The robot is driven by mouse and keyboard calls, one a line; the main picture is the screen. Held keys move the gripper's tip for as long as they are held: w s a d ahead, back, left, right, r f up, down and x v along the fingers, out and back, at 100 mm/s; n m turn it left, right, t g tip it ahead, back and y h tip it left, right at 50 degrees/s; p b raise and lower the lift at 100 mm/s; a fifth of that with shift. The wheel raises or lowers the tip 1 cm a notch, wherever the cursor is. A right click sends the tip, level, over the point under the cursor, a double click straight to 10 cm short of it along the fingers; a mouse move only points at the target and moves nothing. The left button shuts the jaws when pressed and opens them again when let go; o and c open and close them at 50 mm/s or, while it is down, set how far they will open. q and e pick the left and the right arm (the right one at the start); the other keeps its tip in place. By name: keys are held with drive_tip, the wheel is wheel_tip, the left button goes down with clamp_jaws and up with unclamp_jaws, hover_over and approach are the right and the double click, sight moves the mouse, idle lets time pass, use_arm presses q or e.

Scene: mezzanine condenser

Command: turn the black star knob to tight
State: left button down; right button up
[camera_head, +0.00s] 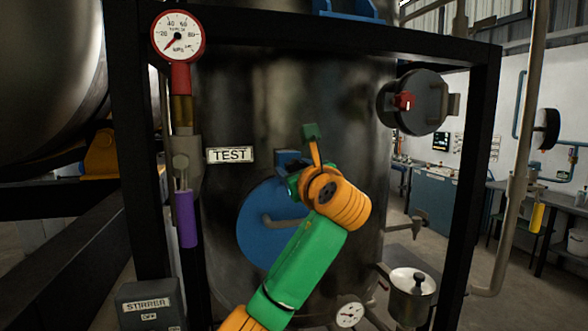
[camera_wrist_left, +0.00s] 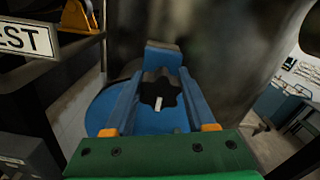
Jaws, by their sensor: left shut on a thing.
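The black star knob (camera_wrist_left: 160,88) shows in the left wrist view, in front of a round blue cover (camera_wrist_left: 98,118) on the dark metal tank. A short pale mark on the knob points downward in that view. My left gripper (camera_wrist_left: 158,92) has its two blue fingers on either side of the knob, shut on it. In the head view my left gripper (camera_head: 291,182) is in front of the upper right part of the blue cover (camera_head: 262,238) and hides the knob. No tight marking is readable. My right gripper is not in view.
A TEST plate (camera_head: 229,155) is left of the cover. A pressure gauge (camera_head: 178,36) stands upper left above a purple handle (camera_head: 186,218). A black frame post (camera_head: 474,190) stands on the right. A bent bar (camera_head: 281,220) crosses the cover below my gripper.

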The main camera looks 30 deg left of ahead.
use_arm(q)
drive_tip(key=shift+f+m, duration=0.2)
drive_tip(key=shift+m, duration=0.1)
drive_tip(key=shift+c, duration=1.2)
unclamp_jaws()
drive_tip(key=shift+w, duration=0.1)
drive_tip(key=shift+s+d+b, duration=0.15)
drive_tip(key=shift+s+b, duration=0.05)
drive_tip(key=shift+b, duration=0.15)
drive_tip(key=b+v, duration=0.3)
drive_tip(key=v, duration=0.3)
drive_tip(key=shift+s+d+b, duration=0.2)
drive_tip(key=shift+d+b, duration=0.1)
drive_tip(key=shift+b, duration=0.1)
drive_tip(key=shift+a, duration=0.15)
